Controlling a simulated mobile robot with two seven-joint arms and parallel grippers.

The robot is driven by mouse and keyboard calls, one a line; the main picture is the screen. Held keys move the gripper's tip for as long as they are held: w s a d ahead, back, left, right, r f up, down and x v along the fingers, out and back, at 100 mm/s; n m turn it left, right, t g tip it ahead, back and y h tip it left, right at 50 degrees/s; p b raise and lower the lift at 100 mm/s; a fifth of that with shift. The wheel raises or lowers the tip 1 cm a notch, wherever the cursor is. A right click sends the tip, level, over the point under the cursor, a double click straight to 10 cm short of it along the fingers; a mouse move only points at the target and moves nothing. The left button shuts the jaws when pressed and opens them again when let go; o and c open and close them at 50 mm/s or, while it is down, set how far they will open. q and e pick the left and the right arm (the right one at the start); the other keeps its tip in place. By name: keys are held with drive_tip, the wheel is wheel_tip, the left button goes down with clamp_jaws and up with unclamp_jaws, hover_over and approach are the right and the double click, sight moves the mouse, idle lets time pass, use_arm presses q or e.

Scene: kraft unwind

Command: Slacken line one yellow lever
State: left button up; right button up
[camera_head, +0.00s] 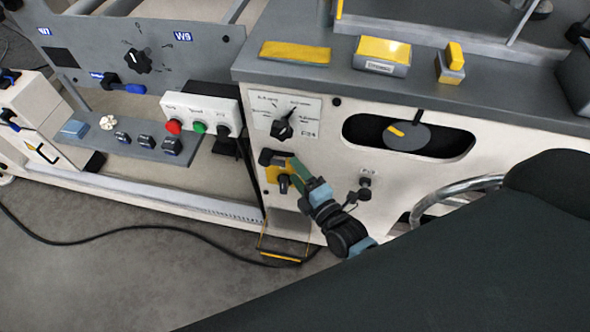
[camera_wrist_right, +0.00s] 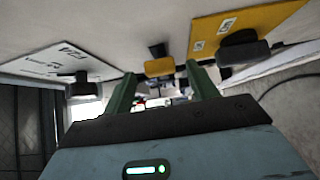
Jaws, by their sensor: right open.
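A small yellow lever (camera_wrist_right: 158,67) on a black stem shows in the right wrist view, between the green fingertips of my right gripper (camera_wrist_right: 162,76). The fingers stand apart on either side of it, and I see no grip on it. In the head view my right gripper (camera_head: 291,168) is at the cream panel, beside a yellow plate (camera_head: 272,174) with a black knob (camera_head: 284,184); the small lever is not clear there, probably hidden by the gripper. The yellow plate also shows at upper right in the wrist view (camera_wrist_right: 212,34). My left gripper is not in view.
A white label plate (camera_head: 300,104) with a black rotary switch (camera_head: 282,129) is just above the gripper. A slot with a yellow-marked dial (camera_head: 408,136) is to the right. A button box (camera_head: 187,100) is to the left. A black cable (camera_head: 110,237) lies on the floor.

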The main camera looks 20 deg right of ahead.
drive_tip(key=shift+w+a, duration=0.15)
drive_tip(key=shift+w, duration=0.55)
clamp_jaws()
